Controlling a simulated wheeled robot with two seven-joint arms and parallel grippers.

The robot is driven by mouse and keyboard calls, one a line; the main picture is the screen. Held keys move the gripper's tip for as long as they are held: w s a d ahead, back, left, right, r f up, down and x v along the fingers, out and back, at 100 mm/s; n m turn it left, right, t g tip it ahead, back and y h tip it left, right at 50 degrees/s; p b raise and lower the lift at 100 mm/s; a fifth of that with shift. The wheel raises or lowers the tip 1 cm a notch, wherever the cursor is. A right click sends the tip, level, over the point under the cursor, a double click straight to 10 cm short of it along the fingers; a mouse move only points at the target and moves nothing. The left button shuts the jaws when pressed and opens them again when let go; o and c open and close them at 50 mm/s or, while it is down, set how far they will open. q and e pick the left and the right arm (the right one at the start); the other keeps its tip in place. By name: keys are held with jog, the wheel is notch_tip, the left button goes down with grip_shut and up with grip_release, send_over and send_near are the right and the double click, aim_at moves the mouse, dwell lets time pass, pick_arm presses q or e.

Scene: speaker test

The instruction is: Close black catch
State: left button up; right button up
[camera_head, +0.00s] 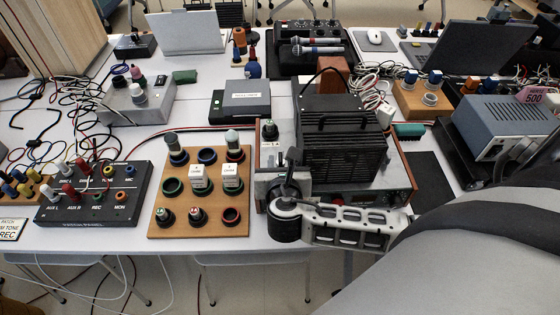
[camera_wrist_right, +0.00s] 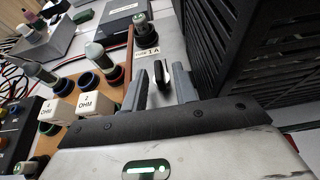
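My right gripper (camera_head: 283,177) is over the front left part of the black-finned unit (camera_head: 340,125), beside the wooden board. In the right wrist view its two grey fingers (camera_wrist_right: 160,88) stand apart. A small upright black piece (camera_wrist_right: 161,71), which looks like the black catch, shows between them, with gaps on both sides; I cannot tell its exact position. In the head view a dark piece (camera_head: 291,157) shows by the fingers, but the gripper hides most of that area. My left gripper is not in view.
A knob post labelled 1A (camera_head: 270,130) stands just behind the gripper; it also shows in the right wrist view (camera_wrist_right: 142,30). The wooden board (camera_head: 157,226) with several terminals and white blocks is close on the left. Black fins (camera_wrist_right: 240,45) rise close on the right.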

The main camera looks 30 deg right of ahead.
grip_shut()
jog(key=shift+a+m, duration=0.1)
jog(key=shift+m, duration=0.2)
jog(key=m+g+h, duration=0.2)
jog(key=m+h, duration=0.1)
jog(key=shift+w+a+g, duration=0.25)
jog(key=shift+g, duration=0.15)
jog(key=m+g+h, duration=0.1)
jog(key=m+g, duration=0.1)
jog(key=m+g+h, duration=0.1)
jog(key=m+g, duration=0.1)
jog(key=w+m+g+h, duration=0.1)
jog(key=shift+a+m+g, duration=0.15)
jog(key=shift+m+g, duration=0.25)
jog(key=m+g, duration=0.1)
jog(key=g, duration=0.1)
jog(key=m+g, duration=0.4)
jog(key=shift+w, duration=0.4)
jog(key=shift+m+g+y, duration=0.3)
jog(key=shift+m+g, duration=0.7)
jog(key=shift+w+m+g+b, duration=0.15)
jog(key=shift+m+g+b, duration=0.15)
jog(key=shift+m+g, duration=0.25)
jog(key=shift+d+m+g+y, duration=0.2)
jog(key=shift+m+g+y, duration=0.25)
jog(key=shift+g+y, duration=0.1)
